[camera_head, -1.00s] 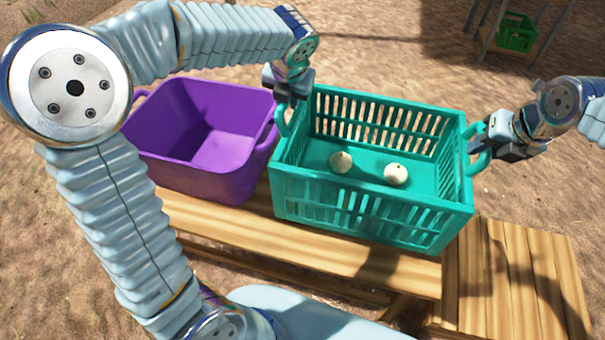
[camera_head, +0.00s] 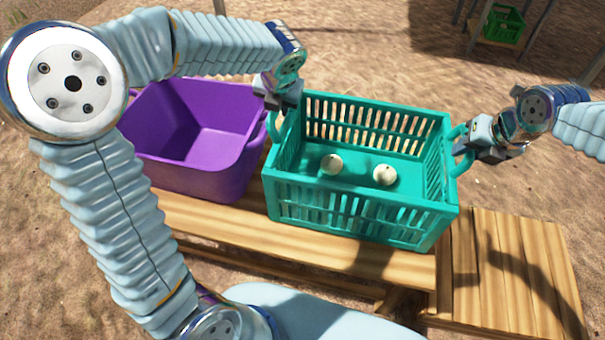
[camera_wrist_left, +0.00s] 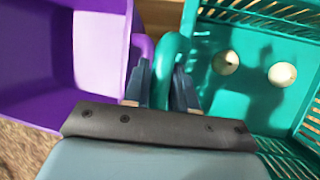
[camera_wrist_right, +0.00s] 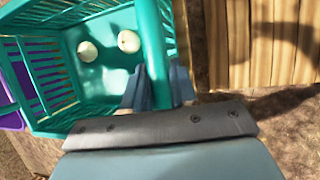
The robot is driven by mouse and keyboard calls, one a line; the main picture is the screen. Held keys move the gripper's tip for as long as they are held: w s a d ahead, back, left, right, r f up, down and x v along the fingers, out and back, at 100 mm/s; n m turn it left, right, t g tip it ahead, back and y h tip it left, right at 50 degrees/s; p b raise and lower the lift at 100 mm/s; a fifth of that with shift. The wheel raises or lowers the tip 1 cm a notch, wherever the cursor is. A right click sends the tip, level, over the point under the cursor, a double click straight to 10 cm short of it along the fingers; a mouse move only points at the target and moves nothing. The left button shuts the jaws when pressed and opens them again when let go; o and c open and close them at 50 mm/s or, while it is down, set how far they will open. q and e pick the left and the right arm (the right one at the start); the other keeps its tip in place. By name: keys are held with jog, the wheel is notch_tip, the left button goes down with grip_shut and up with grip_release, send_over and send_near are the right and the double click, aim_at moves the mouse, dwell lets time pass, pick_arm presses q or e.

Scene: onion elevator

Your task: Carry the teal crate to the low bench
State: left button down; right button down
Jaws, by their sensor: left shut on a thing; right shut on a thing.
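The teal crate (camera_head: 360,210) is over the long wooden bench (camera_head: 220,222), roughly level, with two pale onions (camera_head: 332,164) (camera_head: 385,174) on its floor. I cannot tell whether its underside touches the boards. My left gripper (camera_head: 272,108) is shut on the crate's left handle, which shows between the fingers in the left wrist view (camera_wrist_left: 165,70). My right gripper (camera_head: 466,145) is shut on the right handle, also seen in the right wrist view (camera_wrist_right: 152,50). A slatted wooden surface (camera_head: 500,275), likely the low bench, lies to the right and is empty.
A purple tub (camera_head: 190,175) stands close to the crate's left side, near my left gripper. A green crate (camera_head: 503,24) sits on a stand far back at the right. Bare ground lies behind and to the right.

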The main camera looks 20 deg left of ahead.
pick_arm(q)
jog(key=shift+f, duration=0.4)
pick_arm(e)
jog(key=shift+f, duration=0.4)
pick_arm(q)
jog(key=c, duration=0.9)
grip_release()
jog(key=shift+f, duration=0.1)
pick_arm(e)
jog(key=c, duration=0.9)
grip_release()
pick_arm(q)
jog(key=v, duration=1.2)
pick_arm(e)
jog(key=v, duration=0.7)
jog(key=shift+s+d+r, duration=0.1)
jog(key=shift+r, duration=0.1)
